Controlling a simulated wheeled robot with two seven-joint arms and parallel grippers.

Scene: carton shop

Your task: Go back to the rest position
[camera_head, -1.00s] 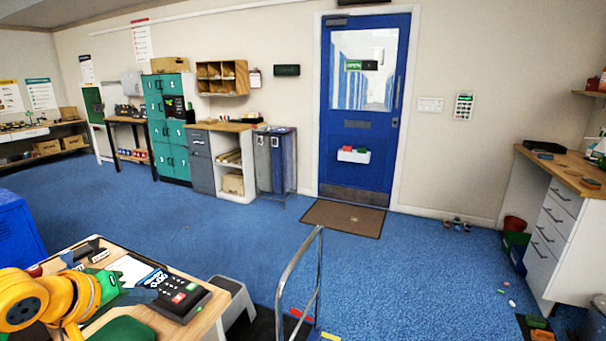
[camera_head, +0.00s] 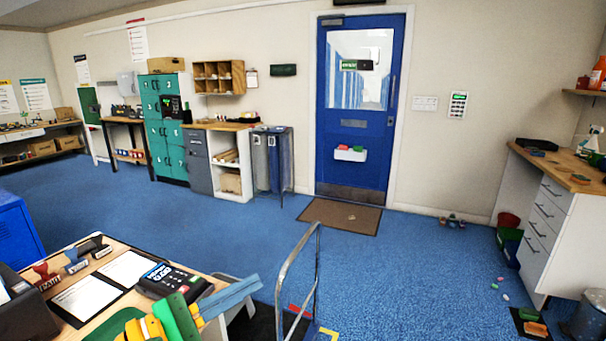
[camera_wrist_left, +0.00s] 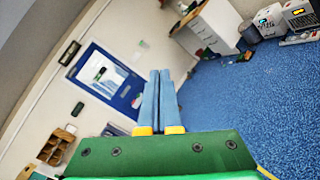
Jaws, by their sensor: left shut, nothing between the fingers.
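My left gripper (camera_head: 256,283) is low in the head view, in front of the near desk's right edge. It has a green body and blue fingers that point to the right. In the left wrist view its two blue fingers (camera_wrist_left: 160,74) lie together, shut with nothing between them. Most of my left arm is out of the head view, with only green and yellow parts showing at the bottom. My right gripper is not in view.
The near desk (camera_head: 210,277) holds a keypad device (camera_head: 174,281), a clipboard (camera_head: 87,297) and stamps. A metal rail (camera_head: 299,270) stands just right of the gripper. Open blue floor (camera_head: 400,270) lies beyond, towards the blue door (camera_head: 355,150). A drawer cabinet (camera_head: 545,225) stands at right.

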